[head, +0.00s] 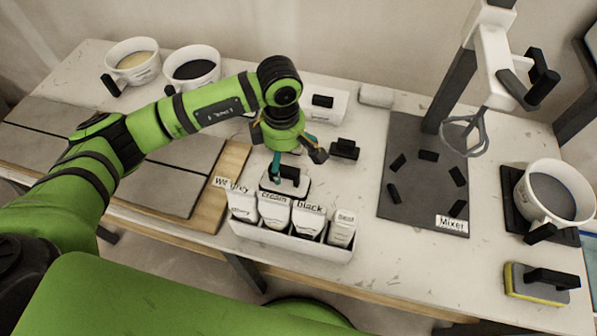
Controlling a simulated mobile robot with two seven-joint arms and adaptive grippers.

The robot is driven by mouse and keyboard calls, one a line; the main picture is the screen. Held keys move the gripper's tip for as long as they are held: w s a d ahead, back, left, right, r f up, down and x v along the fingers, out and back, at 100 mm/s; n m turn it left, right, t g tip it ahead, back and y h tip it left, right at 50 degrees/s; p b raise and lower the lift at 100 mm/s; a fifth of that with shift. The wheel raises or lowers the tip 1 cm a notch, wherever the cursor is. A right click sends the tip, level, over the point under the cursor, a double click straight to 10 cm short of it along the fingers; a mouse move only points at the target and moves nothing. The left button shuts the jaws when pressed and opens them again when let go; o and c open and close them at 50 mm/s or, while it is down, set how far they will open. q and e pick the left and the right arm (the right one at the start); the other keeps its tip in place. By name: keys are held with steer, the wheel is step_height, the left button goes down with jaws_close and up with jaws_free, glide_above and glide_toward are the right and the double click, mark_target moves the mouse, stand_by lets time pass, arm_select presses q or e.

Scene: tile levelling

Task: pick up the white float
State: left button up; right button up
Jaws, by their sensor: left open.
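A white float with a black handle (296,190) lies on the table just behind the row of labelled bags. Another white block with a black handle (338,106) lies farther back, and I cannot tell for certain which of the two is the float named. My left gripper (296,158) is open, its fingers pointing down above the nearer float; one teal fingertip shows close to its handle. Whether they touch is unclear. My left forearm hides part of the table. My right gripper is not in view.
A bag rack (290,243) stands at the front edge. A black block (345,150) lies to the gripper's right. A mixer mat (403,190), a white bucket (552,200) and a yellow sponge float (535,284) are farther right. Grey tiles (160,186) lie left.

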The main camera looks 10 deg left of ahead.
mark_target(286, 175)
arm_select(q)
steer(key=shift+s+f, duration=0.15)
steer(key=shift+f, duration=0.2)
step_height(286, 175, down, 5)
steer(key=p, duration=0.2)
steer(key=shift+s+d+f+p, duration=0.1)
steer(key=shift+s+f+p, duration=0.1)
steer(key=shift+p, duration=0.15)
steer(key=shift+f, duration=0.25)
steer(key=c, duration=1.3)
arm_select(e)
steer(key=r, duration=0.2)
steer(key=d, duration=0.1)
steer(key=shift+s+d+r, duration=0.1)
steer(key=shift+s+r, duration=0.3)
